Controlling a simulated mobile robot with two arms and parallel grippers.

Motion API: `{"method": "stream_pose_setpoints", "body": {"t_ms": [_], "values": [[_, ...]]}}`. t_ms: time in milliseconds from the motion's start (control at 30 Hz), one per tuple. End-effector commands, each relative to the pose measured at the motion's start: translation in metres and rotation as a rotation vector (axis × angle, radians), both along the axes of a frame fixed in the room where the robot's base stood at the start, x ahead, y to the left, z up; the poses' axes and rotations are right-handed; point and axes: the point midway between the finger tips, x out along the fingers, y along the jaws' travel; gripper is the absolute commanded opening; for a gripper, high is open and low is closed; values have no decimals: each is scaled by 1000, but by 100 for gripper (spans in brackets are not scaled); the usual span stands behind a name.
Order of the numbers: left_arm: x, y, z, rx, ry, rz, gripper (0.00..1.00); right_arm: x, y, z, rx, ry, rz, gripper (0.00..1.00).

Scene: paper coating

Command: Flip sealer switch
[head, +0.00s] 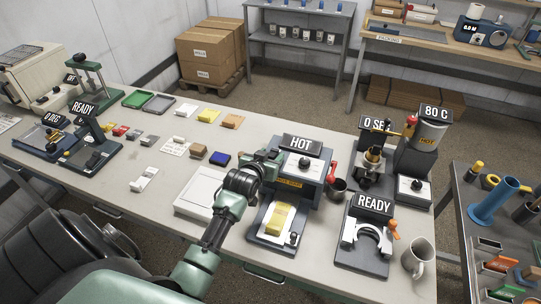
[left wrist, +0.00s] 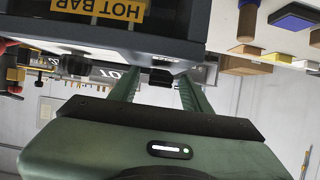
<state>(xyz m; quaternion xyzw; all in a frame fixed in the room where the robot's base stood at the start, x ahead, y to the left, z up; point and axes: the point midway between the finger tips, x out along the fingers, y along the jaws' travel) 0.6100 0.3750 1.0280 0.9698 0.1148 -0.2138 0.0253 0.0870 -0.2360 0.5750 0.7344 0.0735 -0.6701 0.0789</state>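The sealer (head: 312,166) stands at the middle right of the bench with a "HOT" sign on top. A yellow-striped piece (head: 279,219) lies on its front plate. Its dark front with an upside-down "HOT BAR" label (left wrist: 98,8) fills the top left of the left wrist view. My left gripper (head: 270,157) is at the sealer's left side. In the left wrist view its two green fingers (left wrist: 160,82) are apart, with a small black part (left wrist: 161,77), perhaps the switch, between their tips. I cannot tell whether they touch it. My right gripper is not in view.
A white tray (head: 188,203) lies left of the sealer, with a blue pad (head: 220,159) behind it. A red-handled lever (head: 332,172) and a dark cup (head: 338,190) are at its right.

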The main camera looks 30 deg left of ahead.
Motion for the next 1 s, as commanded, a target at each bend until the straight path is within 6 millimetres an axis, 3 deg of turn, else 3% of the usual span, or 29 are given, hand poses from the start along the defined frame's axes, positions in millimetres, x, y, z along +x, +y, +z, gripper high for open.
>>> {"method": "stream_pose_setpoints", "body": {"t_ms": [367,800,1000], "values": [[-5,-1,2,0,-1,0,47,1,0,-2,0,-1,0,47],[-59,-14,26,-1,0,0,47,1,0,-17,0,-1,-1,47],[-69,-17,32,0,0,0,47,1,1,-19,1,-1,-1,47]]}}
